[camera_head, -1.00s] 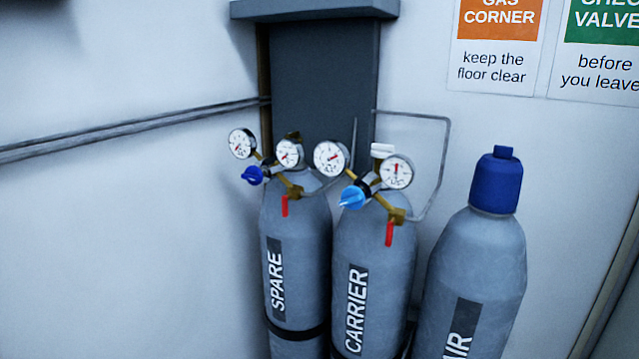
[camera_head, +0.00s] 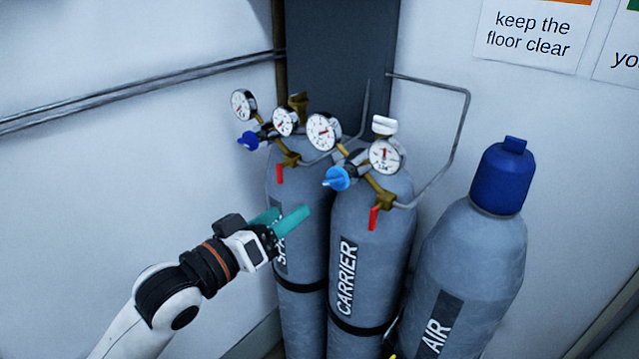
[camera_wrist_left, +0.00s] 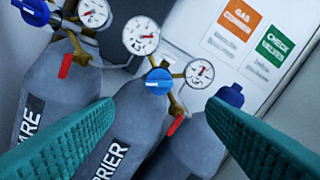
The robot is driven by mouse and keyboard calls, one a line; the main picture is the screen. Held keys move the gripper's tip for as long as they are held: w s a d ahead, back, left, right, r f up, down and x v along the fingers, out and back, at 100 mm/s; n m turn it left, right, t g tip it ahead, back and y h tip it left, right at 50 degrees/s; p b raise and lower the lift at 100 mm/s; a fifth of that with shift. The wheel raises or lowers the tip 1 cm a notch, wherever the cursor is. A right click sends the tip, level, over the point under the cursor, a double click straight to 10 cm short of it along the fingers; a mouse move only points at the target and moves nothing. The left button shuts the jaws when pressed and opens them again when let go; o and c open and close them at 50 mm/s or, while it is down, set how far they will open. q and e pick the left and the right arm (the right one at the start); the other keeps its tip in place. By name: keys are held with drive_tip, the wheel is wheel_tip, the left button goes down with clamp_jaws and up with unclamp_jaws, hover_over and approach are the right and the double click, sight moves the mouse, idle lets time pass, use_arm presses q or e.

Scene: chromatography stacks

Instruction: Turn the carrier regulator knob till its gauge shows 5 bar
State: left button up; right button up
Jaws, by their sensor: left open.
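The carrier regulator's light blue knob (camera_head: 338,178) sits in front of its two round white gauges, the left gauge (camera_head: 323,132) and the right gauge (camera_head: 386,156). The scales are too small to read surely. The regulator tops the grey CARRIER cylinder (camera_head: 372,240). My left gripper (camera_head: 290,212) is open and empty, below and left of the knob, in front of the SPARE cylinder. In the left wrist view the knob (camera_wrist_left: 158,81) shows beyond and between the teal fingers (camera_wrist_left: 160,103), apart from both. My right gripper is not in view.
The SPARE cylinder (camera_head: 300,245) stands left, with a dark blue knob (camera_head: 250,140) and its own gauges. Red levers (camera_head: 374,218) hang below the regulators. A capped AIR cylinder (camera_head: 470,260) stands right. A bent pipe (camera_head: 466,120) runs behind. Open space lies left of the cylinders.

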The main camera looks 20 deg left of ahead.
sight(331, 184)
use_arm(q)
drive_tip(key=p+x, duration=0.3)
drive_tip(key=x, duration=0.7)
drive_tip(key=shift+r, duration=0.1)
drive_tip(key=shift+x, duration=0.8)
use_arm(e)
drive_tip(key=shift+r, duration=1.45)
use_arm(q)
drive_tip(key=shift+c, duration=0.4)
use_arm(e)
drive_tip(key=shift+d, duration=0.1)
